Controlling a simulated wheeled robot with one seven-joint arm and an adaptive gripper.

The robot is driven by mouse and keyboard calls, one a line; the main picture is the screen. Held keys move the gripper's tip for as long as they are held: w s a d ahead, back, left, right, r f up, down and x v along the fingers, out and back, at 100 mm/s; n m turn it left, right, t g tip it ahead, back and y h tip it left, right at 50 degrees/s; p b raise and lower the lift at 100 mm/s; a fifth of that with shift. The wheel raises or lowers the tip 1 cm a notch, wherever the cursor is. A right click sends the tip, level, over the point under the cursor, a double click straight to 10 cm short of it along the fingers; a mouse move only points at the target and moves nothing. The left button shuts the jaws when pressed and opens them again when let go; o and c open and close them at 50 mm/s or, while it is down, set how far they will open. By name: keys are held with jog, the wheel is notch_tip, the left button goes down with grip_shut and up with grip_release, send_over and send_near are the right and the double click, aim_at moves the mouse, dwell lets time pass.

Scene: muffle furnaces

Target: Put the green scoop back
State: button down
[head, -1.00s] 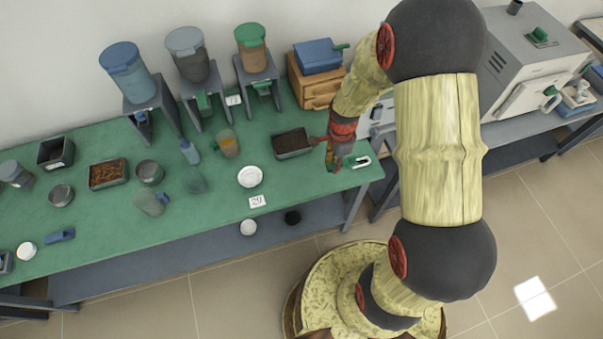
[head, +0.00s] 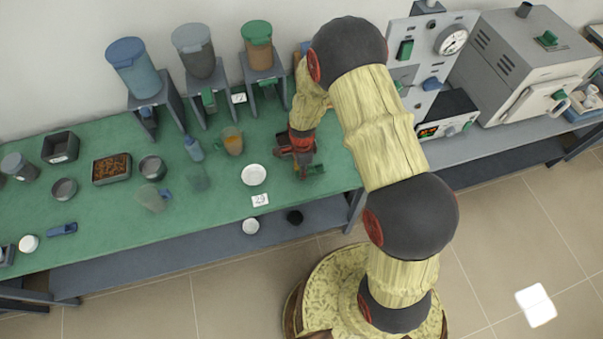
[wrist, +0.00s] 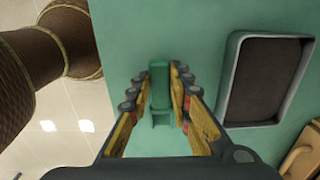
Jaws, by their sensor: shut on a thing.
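My gripper (head: 302,170) is low over the right part of the green bench (head: 100,225). In the wrist view my gripper (wrist: 160,98) has its fingers on both sides of the green scoop (wrist: 159,88) and is shut on it. The scoop's green end also shows beside the fingers in the head view (head: 317,169). I cannot tell whether the scoop touches the bench top. A dark-filled rectangular tray (wrist: 265,80) lies to the right of the fingers in the wrist view.
A jug with orange contents (head: 232,142) and a green-lidded hopper (head: 257,45) stand behind. A control panel (head: 430,70) and furnace (head: 525,65) are on the right.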

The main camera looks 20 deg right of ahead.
jog(key=shift+f, duration=0.95)
jog(key=shift+f, duration=0.2)
jog(key=c, duration=1.6)
grip_release()
jog(key=shift+r, duration=0.2)
